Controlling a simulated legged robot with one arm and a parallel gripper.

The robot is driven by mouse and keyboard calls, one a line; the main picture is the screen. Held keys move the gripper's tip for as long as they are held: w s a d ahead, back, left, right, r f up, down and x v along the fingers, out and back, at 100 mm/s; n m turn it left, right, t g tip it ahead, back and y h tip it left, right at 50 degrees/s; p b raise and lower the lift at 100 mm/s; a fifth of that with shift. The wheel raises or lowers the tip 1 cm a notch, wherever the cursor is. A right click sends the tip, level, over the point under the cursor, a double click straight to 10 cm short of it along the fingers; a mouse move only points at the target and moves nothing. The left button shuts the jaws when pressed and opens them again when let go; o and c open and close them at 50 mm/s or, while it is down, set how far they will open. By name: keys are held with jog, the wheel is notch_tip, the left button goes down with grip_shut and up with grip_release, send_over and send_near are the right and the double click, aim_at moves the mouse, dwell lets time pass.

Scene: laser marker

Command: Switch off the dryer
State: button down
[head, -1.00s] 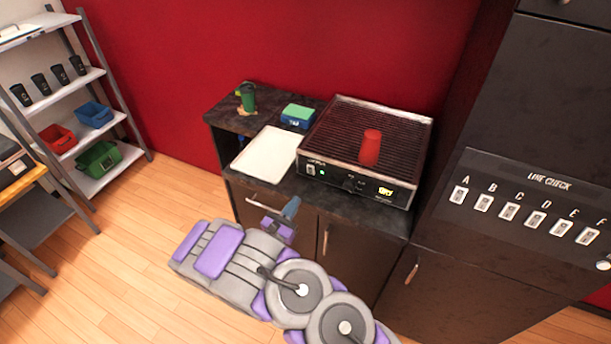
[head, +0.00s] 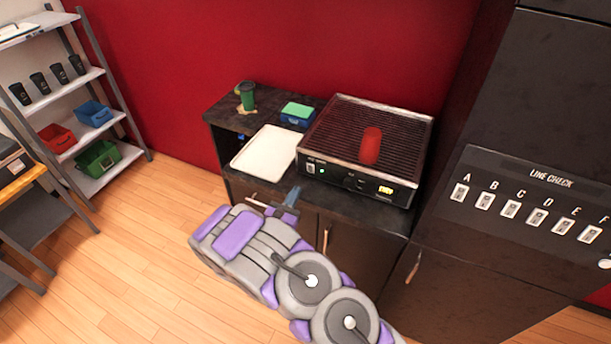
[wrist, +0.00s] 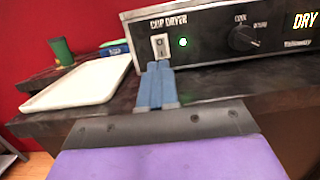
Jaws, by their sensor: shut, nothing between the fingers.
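The cup dryer (head: 345,180) is a black box with a grille top on the dark counter, with a red cup (head: 371,146) standing on the grille. In the wrist view its front panel (wrist: 208,40) shows a white rocker switch (wrist: 160,46), a lit green light (wrist: 183,42), a black knob (wrist: 243,38) and a display reading "DRY" (wrist: 305,20). My gripper (wrist: 157,66) is shut and empty, its blue fingertips just below the switch in the wrist view. Whether they touch the panel I cannot tell. In the head view my gripper (head: 293,194) is in front of the counter edge.
A white tray (head: 264,153) lies left of the dryer, with a green-and-blue sponge box (head: 298,114) and a green cup (head: 247,96) behind it. A panel of lettered switches (head: 530,208) is at right. Shelving (head: 75,85) stands at left; the floor between is clear.

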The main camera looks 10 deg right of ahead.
aim_at(310, 167)
jog(key=b+x, duration=0.1)
jog(key=x, duration=0.7)
jog(key=shift+w+d, duration=0.2)
jog(key=shift+w, duration=0.05)
jog(key=shift+w+r, duration=0.1)
